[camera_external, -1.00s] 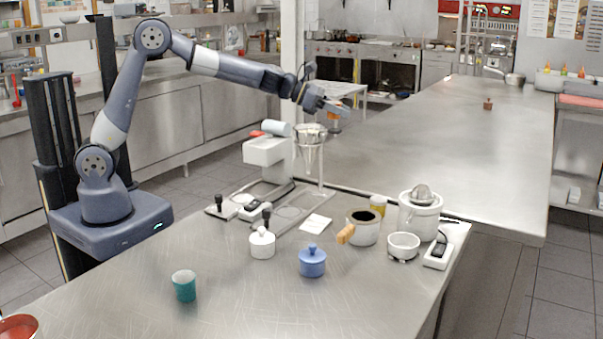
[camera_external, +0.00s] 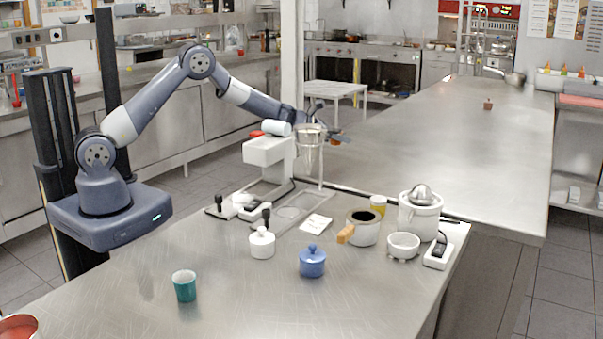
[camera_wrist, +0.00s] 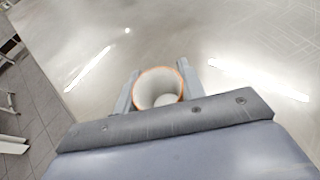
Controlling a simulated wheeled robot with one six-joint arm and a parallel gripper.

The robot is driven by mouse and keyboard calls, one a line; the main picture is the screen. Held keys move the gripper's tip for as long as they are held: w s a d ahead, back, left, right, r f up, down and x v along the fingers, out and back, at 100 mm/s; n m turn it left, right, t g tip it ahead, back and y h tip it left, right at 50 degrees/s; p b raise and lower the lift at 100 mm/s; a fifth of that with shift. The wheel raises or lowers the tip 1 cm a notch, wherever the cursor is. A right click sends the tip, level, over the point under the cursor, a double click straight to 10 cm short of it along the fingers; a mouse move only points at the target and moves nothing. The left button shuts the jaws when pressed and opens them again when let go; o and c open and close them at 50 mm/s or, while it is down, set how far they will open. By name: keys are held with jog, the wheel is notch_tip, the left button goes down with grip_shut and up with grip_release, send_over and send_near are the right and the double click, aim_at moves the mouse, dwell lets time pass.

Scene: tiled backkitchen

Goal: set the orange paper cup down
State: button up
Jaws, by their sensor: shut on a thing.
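The orange paper cup (camera_wrist: 160,88) is between the two fingers of my gripper (camera_wrist: 158,90) in the wrist view, its white inside facing the camera and an orange rim showing. My gripper is shut on it. In the external view a small orange part of the cup (camera_external: 334,141) shows just right of the metal cone on its stand, which hides most of my gripper. The cup is over or beside the near left part of the far steel counter (camera_external: 440,150). I cannot tell whether its base touches the steel.
The metal cone stand (camera_external: 311,155) and white machine (camera_external: 268,150) are close in front of my gripper. A small brown object (camera_external: 488,104) sits farther back on the far counter, which is otherwise largely clear. A teal cup (camera_external: 184,286) and blue pot (camera_external: 312,262) are on the near counter.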

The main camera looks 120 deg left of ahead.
aim_at(340, 157)
jog(key=shift+f, duration=2.05)
jog(key=shift+f+b, duration=0.25)
jog(key=shift+b, duration=0.3)
jog(key=o, duration=1)
jog(key=shift+r, duration=0.1)
jog(key=shift+r+p, duration=0.2)
jog(key=shift+p, duration=0.15)
jog(key=shift+s+d, duration=0.15)
jog(key=b+v, duration=0.4)
jog(key=v, duration=0.7)
jog(key=shift+s+d+r, duration=0.2)
